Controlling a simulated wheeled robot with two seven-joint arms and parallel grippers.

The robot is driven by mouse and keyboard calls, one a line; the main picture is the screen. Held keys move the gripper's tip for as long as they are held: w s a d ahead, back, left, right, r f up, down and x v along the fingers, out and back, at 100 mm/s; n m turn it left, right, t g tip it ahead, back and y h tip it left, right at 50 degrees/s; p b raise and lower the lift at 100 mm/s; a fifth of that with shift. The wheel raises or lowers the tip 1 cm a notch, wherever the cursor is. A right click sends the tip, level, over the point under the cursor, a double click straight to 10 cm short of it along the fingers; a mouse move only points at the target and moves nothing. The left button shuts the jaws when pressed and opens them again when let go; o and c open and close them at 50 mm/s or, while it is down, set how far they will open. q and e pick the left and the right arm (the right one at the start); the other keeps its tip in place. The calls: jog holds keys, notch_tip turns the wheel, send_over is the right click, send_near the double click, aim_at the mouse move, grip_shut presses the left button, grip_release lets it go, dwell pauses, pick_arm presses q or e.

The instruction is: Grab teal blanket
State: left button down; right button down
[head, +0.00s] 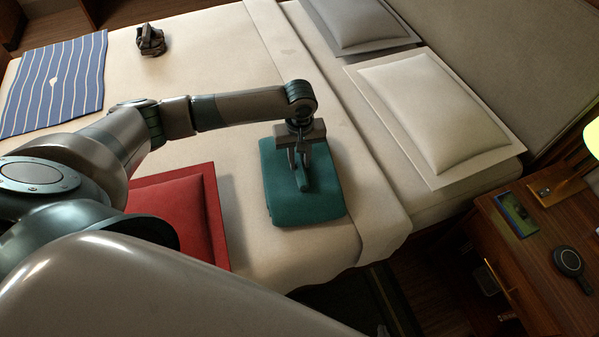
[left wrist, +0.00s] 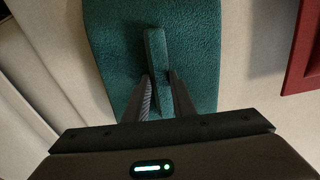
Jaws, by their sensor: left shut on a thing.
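The folded teal blanket (head: 283,205) lies flat on the bed near its front edge. My left gripper (head: 302,180) points down onto the middle of it. In the left wrist view the two fingers (left wrist: 160,92) are shut on a narrow pinched ridge of the teal blanket (left wrist: 105,40). The rest of the blanket spreads around the fingers and appears to rest on the bed. My right gripper is not in either view.
A red cushion (head: 213,215) lies left of the blanket. A white pillow (head: 425,110) and a grey pillow (head: 355,22) lie to the right and behind. A striped blue cloth (head: 55,85) and a dark bundle (head: 150,40) are further left. A wooden nightstand (head: 500,255) stands at right.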

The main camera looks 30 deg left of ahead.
pick_arm(q)
jog(key=shift+r, duration=0.1)
dwell(0.4)
